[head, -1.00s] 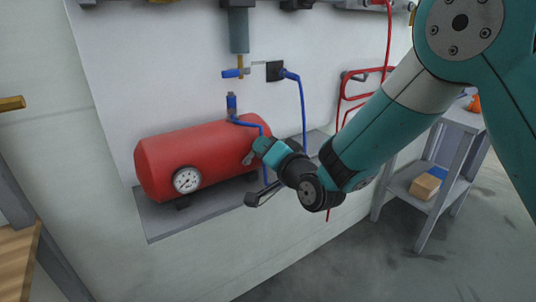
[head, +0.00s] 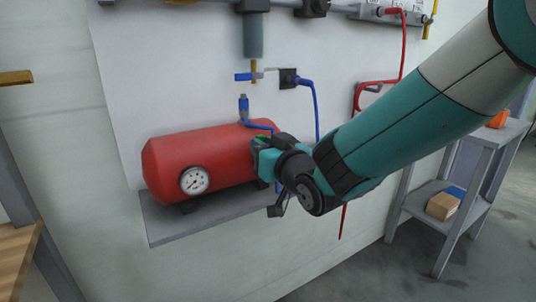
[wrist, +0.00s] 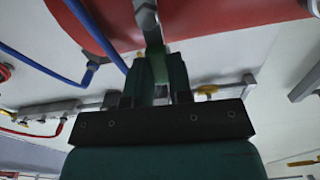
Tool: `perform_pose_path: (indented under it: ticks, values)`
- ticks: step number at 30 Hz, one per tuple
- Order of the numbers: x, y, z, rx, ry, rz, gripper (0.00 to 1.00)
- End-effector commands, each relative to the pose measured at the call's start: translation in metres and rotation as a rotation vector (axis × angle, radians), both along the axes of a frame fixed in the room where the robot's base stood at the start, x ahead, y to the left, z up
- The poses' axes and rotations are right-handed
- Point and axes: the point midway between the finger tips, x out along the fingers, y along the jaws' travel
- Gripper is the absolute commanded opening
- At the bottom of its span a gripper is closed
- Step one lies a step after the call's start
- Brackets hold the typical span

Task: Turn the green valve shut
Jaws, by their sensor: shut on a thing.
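In the wrist view my gripper (wrist: 160,80) is shut with its two teal fingers on the green valve (wrist: 161,92), of which a strip of handle shows between them. A grey metal fitting (wrist: 150,25) runs from there to the red tank (wrist: 240,20). In the head view my gripper (head: 262,155) is at the right end of the red tank (head: 205,155). The valve is mostly hidden there by the fingers, so I cannot tell its handle angle.
The tank stands on a grey wall shelf (head: 165,225) and carries a round gauge (head: 195,181). A blue hose (head: 316,105) and a red hose (head: 403,50) hang nearby. A grey side table (head: 465,190) stands at the right. Open floor lies below.

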Motion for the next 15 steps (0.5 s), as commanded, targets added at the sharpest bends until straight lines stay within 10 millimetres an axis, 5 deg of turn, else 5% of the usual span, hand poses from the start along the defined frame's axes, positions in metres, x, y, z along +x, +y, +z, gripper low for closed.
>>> perform_pose_path:
  ticks: [15]
  values:
    - [-0.0043,0.0037,-0.0080,-0.073,-0.024,0.004,0.00]
